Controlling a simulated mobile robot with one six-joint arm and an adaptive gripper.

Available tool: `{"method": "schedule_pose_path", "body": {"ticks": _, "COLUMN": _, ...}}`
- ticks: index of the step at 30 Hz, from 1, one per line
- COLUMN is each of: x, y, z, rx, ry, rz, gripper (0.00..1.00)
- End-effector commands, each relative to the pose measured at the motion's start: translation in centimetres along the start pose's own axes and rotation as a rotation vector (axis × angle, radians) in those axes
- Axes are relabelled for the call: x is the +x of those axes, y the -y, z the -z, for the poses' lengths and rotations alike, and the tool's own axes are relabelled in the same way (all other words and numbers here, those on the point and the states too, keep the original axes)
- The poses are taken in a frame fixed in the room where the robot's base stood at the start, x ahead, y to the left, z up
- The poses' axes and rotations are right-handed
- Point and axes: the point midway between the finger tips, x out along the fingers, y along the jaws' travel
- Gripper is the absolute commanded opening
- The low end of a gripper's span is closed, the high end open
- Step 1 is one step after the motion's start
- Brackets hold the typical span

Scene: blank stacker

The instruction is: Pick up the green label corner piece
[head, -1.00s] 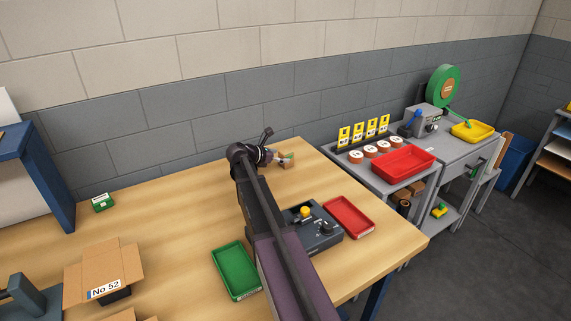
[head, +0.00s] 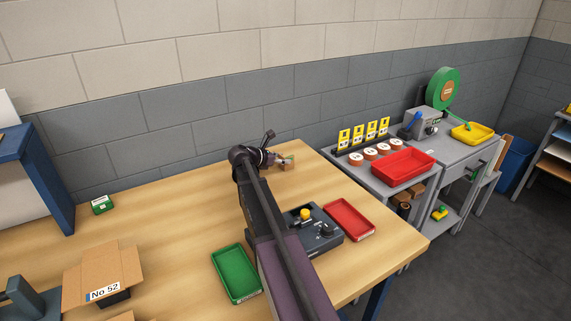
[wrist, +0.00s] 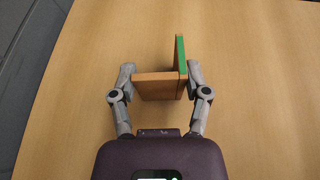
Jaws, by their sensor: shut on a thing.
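The corner piece (wrist: 157,87) is a brown, L-shaped wooden block with a green label (wrist: 181,53) along its upright arm in the wrist view. My gripper (wrist: 160,80) has one finger on each side of it and is shut on it, the right finger beside the labelled arm. In the head view the piece (head: 287,162) shows small at the far edge of the wooden table, at the tip of my gripper (head: 278,160). Whether it touches the table is hard to tell.
A green tray (head: 222,262), a control box with a yellow knob (head: 322,240) and a red tray (head: 371,232) lie nearer on the table. An open carton (head: 128,262) and a small green box (head: 102,204) are at left. The wall stands close behind the table.

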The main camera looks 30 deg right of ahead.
Motion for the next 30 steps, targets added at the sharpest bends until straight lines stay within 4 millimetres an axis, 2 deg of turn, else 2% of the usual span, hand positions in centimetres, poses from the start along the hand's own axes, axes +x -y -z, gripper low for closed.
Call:
{"method": "schedule_pose_path", "body": {"ticks": 17, "x": -0.2, "y": 0.0, "z": -0.6, "rx": 0.000, "ry": 0.000, "rz": 0.000, "gripper": 0.40}}
{"method": "schedule_pose_path", "body": {"ticks": 30, "x": -1.6, "y": 0.0, "z": -3.6, "rx": 0.000, "ry": 0.000, "rz": 0.000, "gripper": 0.40}}
